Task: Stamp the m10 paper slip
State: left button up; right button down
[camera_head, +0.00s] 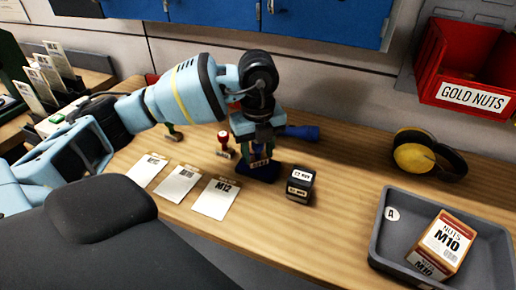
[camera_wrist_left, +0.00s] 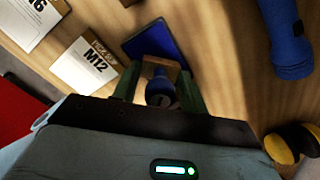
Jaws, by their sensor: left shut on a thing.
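My left gripper (camera_head: 258,158) is shut on a stamp with a blue knob and a wooden block (camera_wrist_left: 160,92). It points down at a blue ink pad (camera_head: 258,174), which also shows in the left wrist view (camera_wrist_left: 150,42). I cannot tell whether the stamp touches the pad. Three paper slips lie in a row left of the pad. The nearest reads M12 (camera_head: 215,200). The label of the middle slip (camera_head: 179,185) ends in 6 in the left wrist view (camera_wrist_left: 32,20). The print on the far left slip (camera_head: 146,170) is too small to read. My right gripper is not in view.
A red stamp (camera_head: 224,143) and a green stamp (camera_head: 173,133) stand behind the slips. A dark labelled box (camera_head: 300,187) sits right of the pad, with a blue cylinder (camera_head: 300,132) behind. Earmuffs (camera_head: 427,155) and a grey tray (camera_head: 383,222) with an M10 nuts box (camera_head: 443,243) are farther right.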

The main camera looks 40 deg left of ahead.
pick_arm(q)
jog(key=shift+f, duration=0.2)
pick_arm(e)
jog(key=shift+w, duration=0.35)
pick_arm(q)
jog(key=shift+f, duration=0.1)
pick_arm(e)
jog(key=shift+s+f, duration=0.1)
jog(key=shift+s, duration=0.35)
